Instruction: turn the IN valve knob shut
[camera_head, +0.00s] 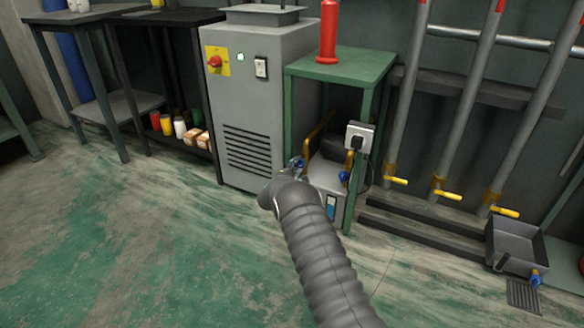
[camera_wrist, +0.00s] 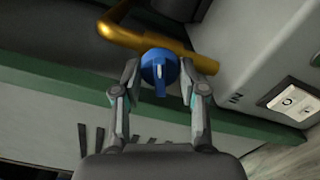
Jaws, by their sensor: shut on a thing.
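The IN valve knob is a round blue knob (camera_wrist: 160,68) with a raised bar and a pale mark on it. It sits in front of a yellow handle bar in the wrist view, with the letters IN on the grey casing to its right. My gripper (camera_wrist: 159,80) has one finger on each side of the knob and is shut on it. In the head view my gripper (camera_head: 296,170) is at the left front of the grey machine (camera_head: 326,174); a bit of blue shows there, the rest hidden by my arm. A second blue knob (camera_head: 345,177) is at the machine's right.
The machine stands low in a green table frame (camera_head: 342,66), whose legs flank it. A white socket box (camera_head: 360,136) hangs at the right leg. A grey cabinet (camera_head: 258,104) stands left. Pipes with yellow levers (camera_head: 447,195) are at right. Floor at left is clear.

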